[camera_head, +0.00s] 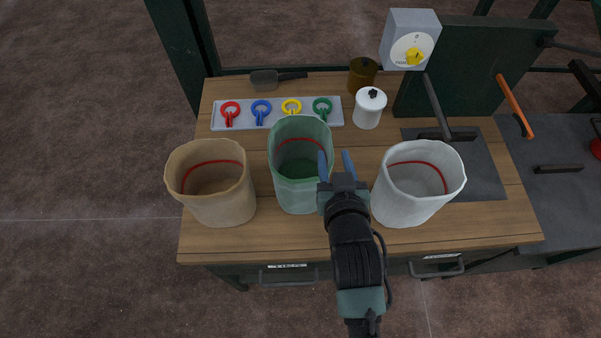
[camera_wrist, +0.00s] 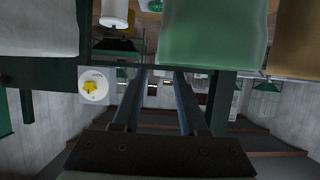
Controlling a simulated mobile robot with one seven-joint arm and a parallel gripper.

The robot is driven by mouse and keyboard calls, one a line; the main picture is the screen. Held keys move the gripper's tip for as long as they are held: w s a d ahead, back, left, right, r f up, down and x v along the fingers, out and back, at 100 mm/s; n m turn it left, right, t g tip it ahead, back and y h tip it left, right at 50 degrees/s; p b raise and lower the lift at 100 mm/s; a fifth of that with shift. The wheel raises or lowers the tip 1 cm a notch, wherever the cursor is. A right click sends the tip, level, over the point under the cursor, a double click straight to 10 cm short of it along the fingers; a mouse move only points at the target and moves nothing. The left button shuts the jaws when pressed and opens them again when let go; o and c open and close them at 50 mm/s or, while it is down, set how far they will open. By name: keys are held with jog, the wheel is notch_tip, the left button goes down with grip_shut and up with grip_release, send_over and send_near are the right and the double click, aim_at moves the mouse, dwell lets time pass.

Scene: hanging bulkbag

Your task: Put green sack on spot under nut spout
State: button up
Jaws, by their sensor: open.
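The green sack (camera_head: 297,190) stands upright and open-topped on the wooden table, between a tan and a white sack. In the wrist view, which looks upside down, the green sack (camera_wrist: 212,30) hangs at the top. My gripper (camera_head: 335,160) is open and empty, its two blue fingers pointing away from the robot. It is just right of the green sack, between it and the white sack; whether a finger touches the green sack is unclear. The fingers also show in the wrist view (camera_wrist: 160,78). No spout marked for nuts can be made out; a grey plate (camera_head: 485,178) lies on the right.
The tan sack (camera_head: 224,207) is at left, the white sack (camera_head: 405,205) close right of my gripper. Behind are a tray (camera_head: 218,118) of coloured ring clips, a scoop (camera_head: 264,82), a brown jar (camera_head: 362,74), a white jar (camera_head: 367,112), a dial box (camera_head: 398,22) and an orange lever (camera_head: 511,98).

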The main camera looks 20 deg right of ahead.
aim_at(330, 143)
jog(key=shift+p+x, duration=0.55)
jog(key=shift+x, duration=2.65)
jog(key=shift+s+a+f, duration=0.1)
jog(key=shift+a+f, duration=0.05)
jog(key=shift+c, duration=0.3)
grip_shut()
